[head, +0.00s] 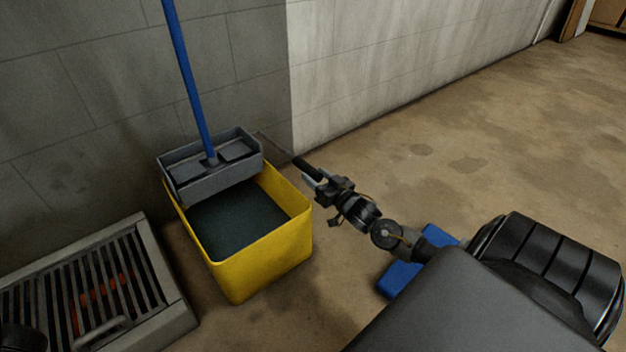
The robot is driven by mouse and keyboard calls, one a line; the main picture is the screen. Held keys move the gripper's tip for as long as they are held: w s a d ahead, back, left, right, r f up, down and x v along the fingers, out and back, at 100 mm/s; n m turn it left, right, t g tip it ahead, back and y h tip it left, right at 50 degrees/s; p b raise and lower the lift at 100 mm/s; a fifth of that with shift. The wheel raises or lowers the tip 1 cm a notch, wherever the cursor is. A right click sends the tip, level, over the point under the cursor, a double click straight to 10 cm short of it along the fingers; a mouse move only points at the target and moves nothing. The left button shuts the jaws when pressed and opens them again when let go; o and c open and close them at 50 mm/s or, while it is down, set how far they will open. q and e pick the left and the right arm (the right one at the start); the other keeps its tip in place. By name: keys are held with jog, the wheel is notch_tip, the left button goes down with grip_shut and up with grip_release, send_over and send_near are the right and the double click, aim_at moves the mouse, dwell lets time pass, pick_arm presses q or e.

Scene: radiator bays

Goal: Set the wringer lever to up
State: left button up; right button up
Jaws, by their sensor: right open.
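A yellow mop bucket (262,262) with dark water stands on the floor by the wall. A grey wringer (212,184) sits across its back rim. The wringer lever (277,147) is a thin rod that runs from the wringer's right side, out past the bucket's right rim, to a black grip (302,165). My right gripper (313,177) is open at the black grip, its fingers close about it; I cannot tell whether they touch it.
A blue mop handle (188,75) rises from the wringer. A grated metal unit (160,270) with an orange-red glow stands at the lower left. A blue object (402,278) lies on the floor, partly behind my right arm. Open floor extends to the right.

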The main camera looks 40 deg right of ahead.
jog(key=shift+w+b, duration=0.3)
jog(key=shift+w, duration=0.75)
grip_shut()
